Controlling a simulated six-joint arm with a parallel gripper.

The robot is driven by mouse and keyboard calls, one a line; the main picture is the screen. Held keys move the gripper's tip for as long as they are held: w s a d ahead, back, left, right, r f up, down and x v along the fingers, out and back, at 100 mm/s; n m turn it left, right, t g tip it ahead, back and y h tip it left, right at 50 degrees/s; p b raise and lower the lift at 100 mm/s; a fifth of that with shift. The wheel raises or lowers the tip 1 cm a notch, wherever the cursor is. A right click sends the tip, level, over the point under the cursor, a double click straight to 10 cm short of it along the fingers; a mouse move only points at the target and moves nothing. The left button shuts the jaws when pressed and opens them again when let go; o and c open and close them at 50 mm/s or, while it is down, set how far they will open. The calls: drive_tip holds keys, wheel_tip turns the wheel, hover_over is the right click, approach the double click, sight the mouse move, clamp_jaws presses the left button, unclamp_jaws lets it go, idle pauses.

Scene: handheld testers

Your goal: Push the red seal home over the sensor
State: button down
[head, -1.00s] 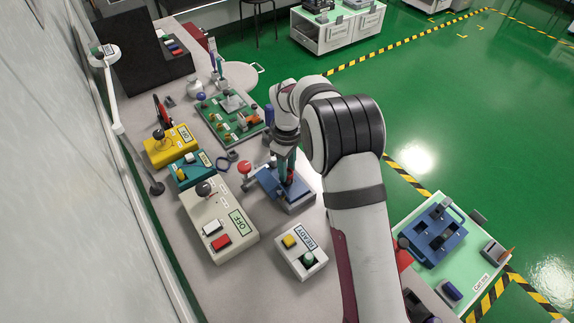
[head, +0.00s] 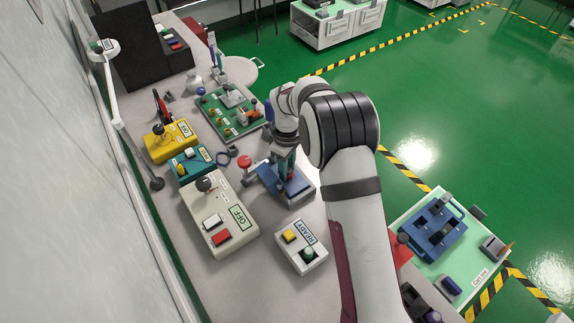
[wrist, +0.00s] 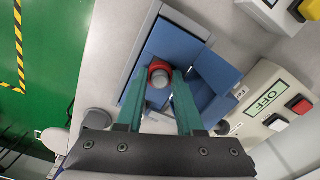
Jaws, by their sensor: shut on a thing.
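The red seal (wrist: 158,65) is a small red ring between the tips of my gripper's two teal fingers. My gripper (wrist: 160,80) is shut on it. A grey rounded piece, seemingly the sensor (wrist: 158,79), shows within the ring; how far down the seal sits around it I cannot tell. Both are over the blue fixture (wrist: 175,47), which has a raised blue block on one side. In the head view my gripper (head: 286,176) points down at the blue fixture (head: 300,188), and its fingers and wrist hide the seal and sensor.
A red-knobbed lever (head: 244,161) stands left of the fixture. The READY box (head: 301,246) is in front, and the OFF tester (head: 216,218) is to the left. A green board (head: 232,113) lies behind. Bare bench shows between the OFF and READY boxes.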

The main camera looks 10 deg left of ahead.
drive_tip(key=shift+c, duration=2.3)
unclamp_jaws()
wheel_tip(320, 180, up, 16)
drive_tip(key=shift+f, duration=0.1)
